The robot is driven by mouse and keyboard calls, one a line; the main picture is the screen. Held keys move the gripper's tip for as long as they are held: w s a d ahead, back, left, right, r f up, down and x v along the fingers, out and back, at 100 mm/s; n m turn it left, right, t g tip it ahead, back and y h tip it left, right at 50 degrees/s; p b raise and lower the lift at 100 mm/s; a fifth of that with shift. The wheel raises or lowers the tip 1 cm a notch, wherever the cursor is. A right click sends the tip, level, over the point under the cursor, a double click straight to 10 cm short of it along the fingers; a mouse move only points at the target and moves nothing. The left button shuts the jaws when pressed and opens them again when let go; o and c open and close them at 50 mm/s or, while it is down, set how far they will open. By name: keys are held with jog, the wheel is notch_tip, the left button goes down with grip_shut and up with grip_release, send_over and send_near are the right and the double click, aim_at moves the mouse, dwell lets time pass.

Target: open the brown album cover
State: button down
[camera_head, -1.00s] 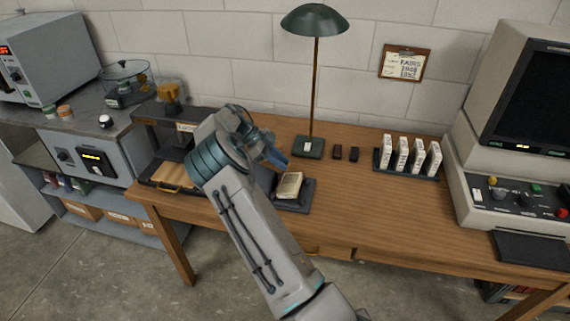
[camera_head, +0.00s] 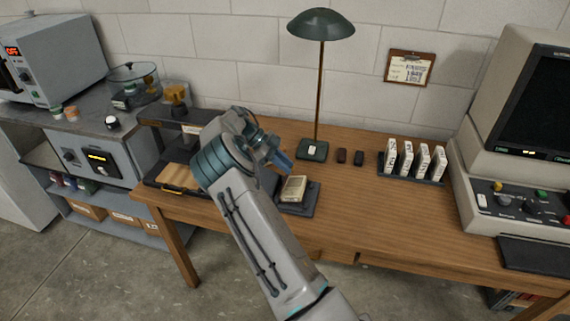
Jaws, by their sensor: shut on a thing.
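My gripper (camera_head: 281,160) reaches over the desk near its middle, just behind and left of a small cream block (camera_head: 293,188) on a dark stand (camera_head: 299,207). Its bluish fingers point down and right. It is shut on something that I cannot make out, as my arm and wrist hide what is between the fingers. I cannot clearly pick out a brown album cover. My forearm also hides the desk left of the cream block.
A green lamp (camera_head: 312,151) stands close behind my gripper, with two small dark blocks beside it. A rack (camera_head: 411,172) of white boxes and a large console (camera_head: 525,185) stand to the right. A dark-framed unit (camera_head: 160,138) is at left.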

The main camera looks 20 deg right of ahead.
jog(key=shift+w+a, duration=0.1)
jog(key=shift+a, duration=0.05)
jog(key=c, duration=1.3)
grip_release()
jog(key=shift+a, duration=0.1)
jog(key=shift+d, duration=0.2)
jog(key=shift+r, duration=0.15)
jog(key=s+d+r+b, duration=0.1)
jog(key=s+d+r, duration=0.1)
jog(key=d+r, duration=0.1)
jog(key=s+d+r+b, duration=0.1)
jog(key=s+d+r, duration=0.2)
jog(key=r, duration=0.1)
jog(key=s+d+r+b, duration=0.1)
jog(key=s+d+r, duration=0.1)
jog(key=r, duration=0.1)
jog(key=shift+s+d+r+b, duration=0.25)
jog(key=shift+d+r+b, duration=0.05)
jog(key=shift+d+r, duration=0.1)
